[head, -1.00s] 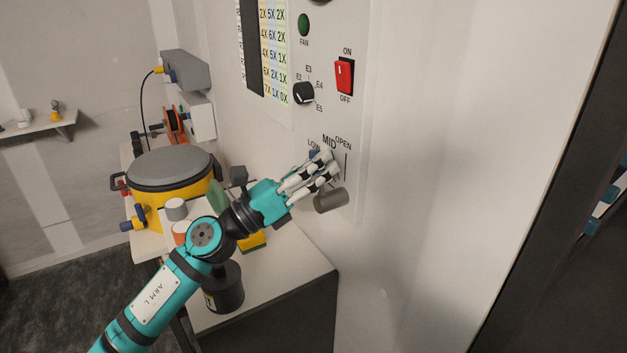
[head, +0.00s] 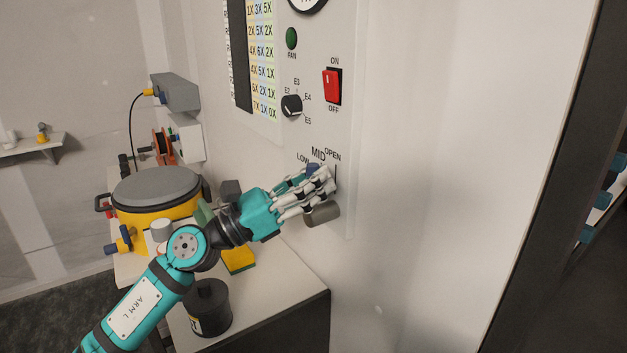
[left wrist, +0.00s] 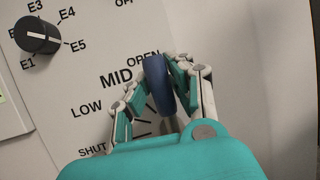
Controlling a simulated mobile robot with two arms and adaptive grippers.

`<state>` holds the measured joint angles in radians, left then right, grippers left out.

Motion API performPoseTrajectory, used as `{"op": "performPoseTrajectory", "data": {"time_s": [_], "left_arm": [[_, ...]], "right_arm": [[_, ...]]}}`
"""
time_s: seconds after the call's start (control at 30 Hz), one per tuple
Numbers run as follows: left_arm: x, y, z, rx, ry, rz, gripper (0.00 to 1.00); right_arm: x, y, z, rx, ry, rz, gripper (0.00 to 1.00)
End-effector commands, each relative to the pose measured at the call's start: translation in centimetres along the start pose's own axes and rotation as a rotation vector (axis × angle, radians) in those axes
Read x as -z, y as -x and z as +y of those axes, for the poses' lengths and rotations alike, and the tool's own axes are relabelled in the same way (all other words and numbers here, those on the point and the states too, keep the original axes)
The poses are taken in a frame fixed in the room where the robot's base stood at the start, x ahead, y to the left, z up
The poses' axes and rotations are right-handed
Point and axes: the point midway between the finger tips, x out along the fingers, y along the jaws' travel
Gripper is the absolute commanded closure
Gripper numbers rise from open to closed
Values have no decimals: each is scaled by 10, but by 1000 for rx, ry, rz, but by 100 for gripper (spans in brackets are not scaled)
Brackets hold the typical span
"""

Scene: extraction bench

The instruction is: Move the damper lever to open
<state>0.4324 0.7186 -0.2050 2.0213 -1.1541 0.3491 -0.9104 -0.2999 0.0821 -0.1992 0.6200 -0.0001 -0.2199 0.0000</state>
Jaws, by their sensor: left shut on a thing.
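The damper lever has a dark blue handle (left wrist: 158,85), seen upright between my left fingers in the left wrist view. In the head view only a bit of blue (head: 313,168) shows behind the fingers. My left gripper (head: 318,186) is shut on the handle, with fingers on both sides; it also shows in the left wrist view (left wrist: 160,92). The handle appears beside the OPEN label (left wrist: 143,59), right of MID. It stands out from the panel, so its exact mark is unclear. A grey cylinder (head: 322,214) sits just below the fingers. My right gripper is not in view.
Above the lever, the panel (head: 352,130) carries a black knob (head: 291,105), a red switch (head: 332,86) and a green fan button (head: 291,38). A bench (head: 270,290) below left holds a yellow pot (head: 150,222) and a black canister (head: 208,310). Bare wall lies right.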

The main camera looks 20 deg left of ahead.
Motion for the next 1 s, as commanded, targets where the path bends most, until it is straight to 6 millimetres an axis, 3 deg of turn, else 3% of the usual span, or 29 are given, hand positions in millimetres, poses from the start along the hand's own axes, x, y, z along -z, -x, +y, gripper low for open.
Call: {"op": "performPoseTrajectory", "data": {"time_s": [0.07,0.1,0.3,0.67,1.0], "left_arm": [[6,0,-4,10,10,11,100],[6,0,-4,10,10,11,78],[4,0,-2,6,7,7,52],[2,6,-1,2,6,3,52],[4,69,-1,-1,10,6,52]], "right_arm": [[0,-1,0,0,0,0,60],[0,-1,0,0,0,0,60],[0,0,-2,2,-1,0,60],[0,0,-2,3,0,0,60],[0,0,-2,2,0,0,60]]}}
